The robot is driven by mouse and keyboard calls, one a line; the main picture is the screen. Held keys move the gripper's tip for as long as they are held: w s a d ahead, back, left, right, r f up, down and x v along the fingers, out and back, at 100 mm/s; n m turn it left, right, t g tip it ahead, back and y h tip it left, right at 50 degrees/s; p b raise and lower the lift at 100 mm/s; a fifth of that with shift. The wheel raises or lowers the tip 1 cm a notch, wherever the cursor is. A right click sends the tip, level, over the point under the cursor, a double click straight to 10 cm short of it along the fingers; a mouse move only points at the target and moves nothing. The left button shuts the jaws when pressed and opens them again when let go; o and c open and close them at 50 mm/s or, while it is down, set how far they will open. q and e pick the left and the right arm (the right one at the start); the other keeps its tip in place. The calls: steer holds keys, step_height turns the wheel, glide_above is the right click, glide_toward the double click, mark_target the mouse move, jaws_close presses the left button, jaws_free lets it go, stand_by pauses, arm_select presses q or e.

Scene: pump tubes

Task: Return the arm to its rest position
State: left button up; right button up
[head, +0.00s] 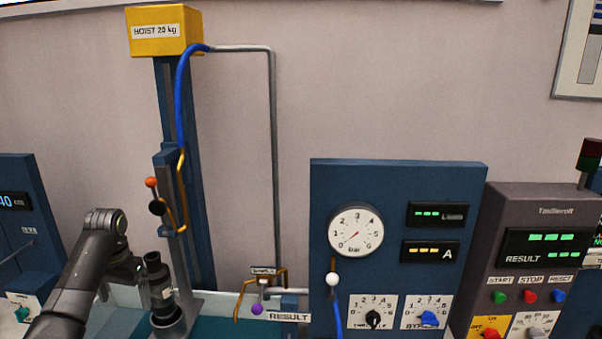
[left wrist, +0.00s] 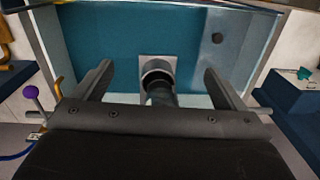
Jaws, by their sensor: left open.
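My left arm comes in from the lower left of the head view, and its gripper (head: 132,270) is beside a dark upright cylinder (head: 157,278) with a pale label. In the left wrist view my left gripper (left wrist: 158,68) is open, with its two fingers well apart. Between and beyond the fingers is the dark cylinder (left wrist: 160,98), seated at a grey round holder (left wrist: 157,68) on a pale square plate. Nothing shows as gripped. Whether a finger touches the cylinder cannot be told. My right gripper is not in view.
A blue hoist column (head: 188,110) with a yellow box stands behind the cylinder. A blue hose and a grey pipe (head: 273,150) run beside it. A gauge panel (head: 390,180) and a grey test console (head: 540,230) stand to the right. A purple knob (head: 257,310) sits low in front.

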arm_select(q)
steer(key=s+d+f+t, duration=0.1)
steer(key=s+d+f, duration=0.2)
steer(key=s+f, duration=0.7)
steer(key=s+d+f, duration=0.4)
steer(key=s+f, duration=0.5)
steer(key=f, duration=0.1)
steer(key=s+d+r+n+t+y, duration=0.1)
steer(key=s+d+r, duration=0.1)
steer(key=s, duration=0.9)
steer(key=s+d+r+n+t, duration=0.1)
steer(key=s+d+r, duration=0.1)
steer(key=s, duration=0.9)
step_height(320, 180, down, 32)
steer(key=a+b, duration=0.2)
steer(key=b, duration=0.6)
steer(key=s+f+g+b, duration=0.1)
steer(key=s+f+b, duration=0.2)
steer(key=s+f, duration=0.4)
steer(key=s+d+f+g+b, duration=0.1)
steer(key=s+f+b, duration=0.2)
steer(key=s+f, duration=0.5)
step_height(320, 180, down, 8)
steer(key=shift+s+d+r+h, duration=0.1)
steer(key=shift+s+d+h, duration=0.1)
steer(key=shift+s+h, duration=0.1)
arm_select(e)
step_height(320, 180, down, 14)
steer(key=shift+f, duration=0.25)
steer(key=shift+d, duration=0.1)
